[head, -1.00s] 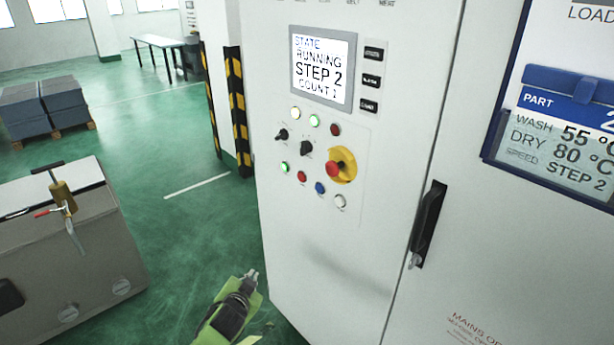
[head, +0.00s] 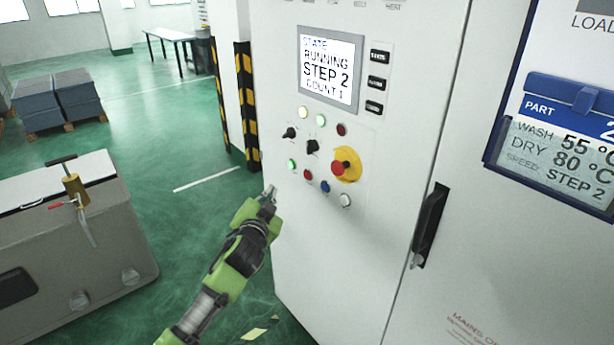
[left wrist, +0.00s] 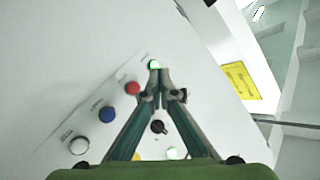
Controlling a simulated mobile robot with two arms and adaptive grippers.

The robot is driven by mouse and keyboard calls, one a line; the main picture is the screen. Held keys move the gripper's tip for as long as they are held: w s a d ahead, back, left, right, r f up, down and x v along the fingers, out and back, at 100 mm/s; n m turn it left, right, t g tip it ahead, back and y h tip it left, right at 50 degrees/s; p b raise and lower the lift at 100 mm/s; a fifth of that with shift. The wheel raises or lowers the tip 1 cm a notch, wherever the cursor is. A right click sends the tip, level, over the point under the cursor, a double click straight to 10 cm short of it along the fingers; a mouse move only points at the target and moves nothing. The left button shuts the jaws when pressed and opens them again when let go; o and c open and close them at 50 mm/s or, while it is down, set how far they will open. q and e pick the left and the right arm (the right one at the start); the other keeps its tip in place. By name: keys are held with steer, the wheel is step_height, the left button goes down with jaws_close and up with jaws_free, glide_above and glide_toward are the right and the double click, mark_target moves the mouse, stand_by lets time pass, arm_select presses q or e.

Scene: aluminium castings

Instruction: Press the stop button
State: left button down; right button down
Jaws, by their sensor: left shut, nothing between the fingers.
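The control panel on the white cabinet has a lower row of buttons: lit green (head: 292,164), red (head: 308,174), blue (head: 325,186) and white (head: 346,200). My left gripper (head: 268,193) is shut and empty, left of and below the row. In the left wrist view its fingertips (left wrist: 161,74) appear just below the green button (left wrist: 154,64), with the red button (left wrist: 132,88) to the left. Contact is not visible. My right gripper is out of view.
Two black knobs (head: 312,146) and an upper row of lamps sit above the buttons. The screen (head: 328,70) reads RUNNING, STEP 2. A black door handle (head: 430,225) is to the right. A grey box-like unit (head: 70,240) stands at left, with green floor between.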

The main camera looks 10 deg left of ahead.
mark_target(308, 175)
arm_select(q)
steer(key=w+d+b, duration=0.4)
steer(key=w+d, duration=0.1)
steer(key=w, duration=0.2)
steer(key=shift+d+b, duration=0.2)
steer(key=shift+b, duration=0.15)
stand_by(1.4)
steer(key=shift+w+d, duration=0.25)
steer(key=shift+w, duration=0.05)
